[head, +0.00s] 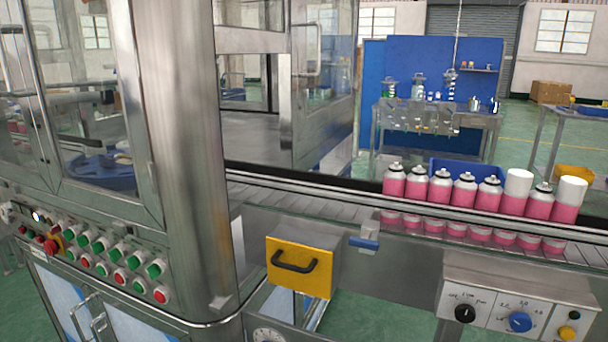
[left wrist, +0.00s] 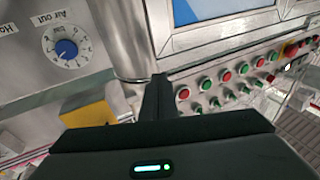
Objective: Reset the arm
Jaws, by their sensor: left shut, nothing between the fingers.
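My left gripper (left wrist: 160,78) shows only in the left wrist view. Its dark fingers are together and empty. They point at the front of the steel machine (left wrist: 115,45), beside the row of red and green buttons. I cannot tell how far the fingertips are from the metal. Neither arm shows in the head view, and my right gripper is in neither view.
In the head view, a button panel (head: 100,262) is on the machine at left. A yellow drawer box with a handle (head: 300,268) is near the middle. Pink cans (head: 460,195) line the conveyor (head: 300,208). A blue-knobbed dial (left wrist: 66,49) shows in the wrist view.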

